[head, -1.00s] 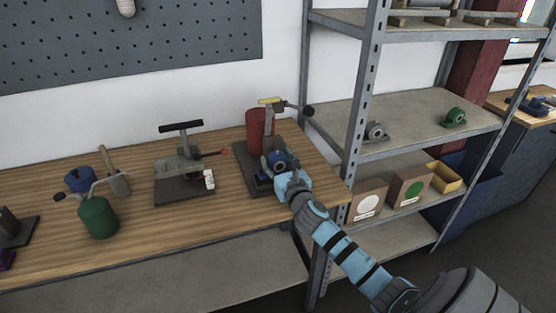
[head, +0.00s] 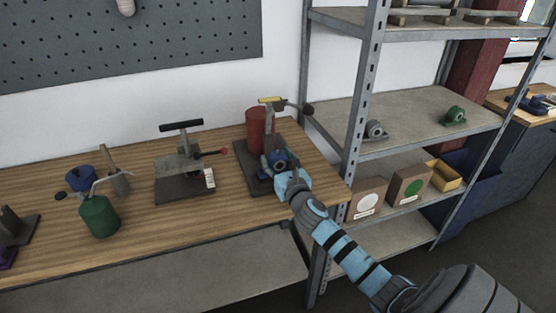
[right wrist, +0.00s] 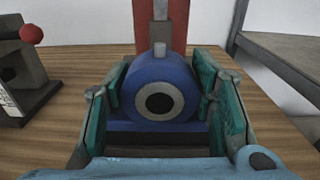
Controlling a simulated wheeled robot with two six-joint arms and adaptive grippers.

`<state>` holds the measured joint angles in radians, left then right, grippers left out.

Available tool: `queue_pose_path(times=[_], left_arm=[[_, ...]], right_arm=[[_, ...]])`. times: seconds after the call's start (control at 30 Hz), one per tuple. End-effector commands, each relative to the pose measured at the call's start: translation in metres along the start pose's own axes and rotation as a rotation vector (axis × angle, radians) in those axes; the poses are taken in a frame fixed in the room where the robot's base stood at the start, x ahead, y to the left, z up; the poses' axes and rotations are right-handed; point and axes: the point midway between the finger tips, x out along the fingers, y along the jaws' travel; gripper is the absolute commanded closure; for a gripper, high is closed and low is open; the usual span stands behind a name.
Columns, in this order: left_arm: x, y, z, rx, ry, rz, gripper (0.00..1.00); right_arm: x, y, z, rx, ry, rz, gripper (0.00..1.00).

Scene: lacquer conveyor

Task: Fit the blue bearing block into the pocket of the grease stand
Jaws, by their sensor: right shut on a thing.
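The blue bearing block (right wrist: 160,92) fills the middle of the right wrist view, with a dark bore in a pale ring. My right gripper (right wrist: 163,108) is shut on it, one finger on each side. In the head view the blue bearing block (head: 277,160) is at the grease stand, partly covered by my right gripper (head: 284,172). The grease stand (head: 250,180) has a dark base, a red cylinder (head: 256,128) and a lever with a yellow part on top. The pocket is hidden by the block and gripper, so I cannot tell whether the block is seated. My left gripper is not in view.
A press with a black handle (head: 181,127) stands left of the grease stand, and a green can (head: 98,215) stands further left. The shelf unit (head: 362,110) rises close on the right, with a grey bearing (head: 375,129) and a green bearing (head: 455,115).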

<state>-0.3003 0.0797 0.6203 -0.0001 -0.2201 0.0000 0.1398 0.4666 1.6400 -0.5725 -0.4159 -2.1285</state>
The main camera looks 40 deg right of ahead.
Motion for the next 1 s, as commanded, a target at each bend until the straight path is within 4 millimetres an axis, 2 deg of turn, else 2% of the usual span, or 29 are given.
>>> queue_pose_path(times=[0.43,1.0], left_arm=[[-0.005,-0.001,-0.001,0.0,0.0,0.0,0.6],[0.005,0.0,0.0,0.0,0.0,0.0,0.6]], right_arm=[[0.0,0.001,0.001,0.0,-0.002,0.001,1.0],[0.0,0.0,-0.012,-0.001,-0.001,0.001,1.0]])
